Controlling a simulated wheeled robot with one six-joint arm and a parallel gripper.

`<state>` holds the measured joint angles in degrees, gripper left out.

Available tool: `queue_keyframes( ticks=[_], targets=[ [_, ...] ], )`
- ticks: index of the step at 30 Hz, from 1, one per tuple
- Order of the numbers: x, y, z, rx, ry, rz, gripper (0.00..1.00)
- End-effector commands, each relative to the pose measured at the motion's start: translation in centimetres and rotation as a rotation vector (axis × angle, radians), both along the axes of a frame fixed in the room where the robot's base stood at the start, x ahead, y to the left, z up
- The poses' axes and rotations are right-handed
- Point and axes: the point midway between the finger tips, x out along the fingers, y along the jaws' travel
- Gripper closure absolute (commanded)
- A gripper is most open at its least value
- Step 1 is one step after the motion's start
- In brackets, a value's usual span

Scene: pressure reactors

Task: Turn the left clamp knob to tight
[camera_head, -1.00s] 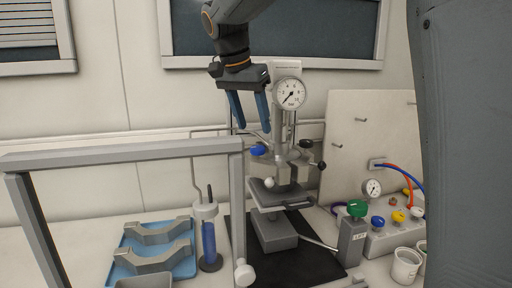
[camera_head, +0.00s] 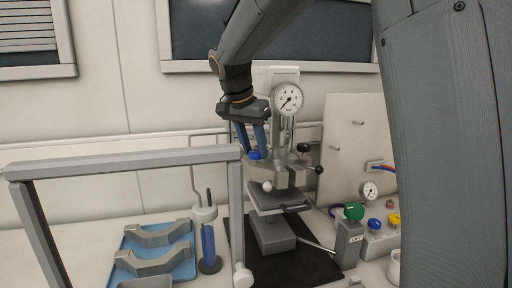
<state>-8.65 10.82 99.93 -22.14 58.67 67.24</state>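The reactor (camera_head: 284,172) stands on a black mat with a round pressure gauge (camera_head: 288,98) on top. A blue knob (camera_head: 255,155) sits at the left side of its clamp. My gripper (camera_head: 255,152) points down with its two blue fingers at this blue knob, one finger to each side as seen here. The fingers are apart. Whether they touch the knob cannot be told. A black knob (camera_head: 303,147) and a black ball-ended lever (camera_head: 319,169) show at the clamp's right side.
A grey frame (camera_head: 125,160) stands in front at the left. A blue tray (camera_head: 181,264) holds grey clamp halves. A blue cylinder (camera_head: 208,243) stands beside the mat. A green-knobbed valve block (camera_head: 350,238) is at the right, and my arm hides the far right.

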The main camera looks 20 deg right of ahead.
Motion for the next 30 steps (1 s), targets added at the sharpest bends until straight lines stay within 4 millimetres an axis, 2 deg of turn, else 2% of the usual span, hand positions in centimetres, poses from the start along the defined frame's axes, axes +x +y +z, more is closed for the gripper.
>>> queue_keyframes(
  ticks=[1,3,4,14,22,23,24,26,30],
  targets=[
    [0.00,-0.02,0.02,0.000,0.000,0.000,0.74],
    [0.00,-0.01,0.03,0.000,0.000,0.000,0.86],
    [0.00,-0.01,0.03,0.000,0.000,0.000,0.89],
    [0.14,0.06,0.04,-0.001,0.000,-0.122,0.88],
    [0.13,-0.01,0.10,-0.001,-0.002,-0.131,0.88],
    [0.13,-0.01,0.11,-0.001,-0.002,-0.131,0.63],
    [0.12,-0.02,0.11,-0.001,-0.002,-0.131,0.56],
    [0.12,-0.01,0.10,-0.001,-0.002,-0.131,0.47],
    [0.11,0.03,0.06,0.000,-0.001,-0.130,0.47]
  ],
)
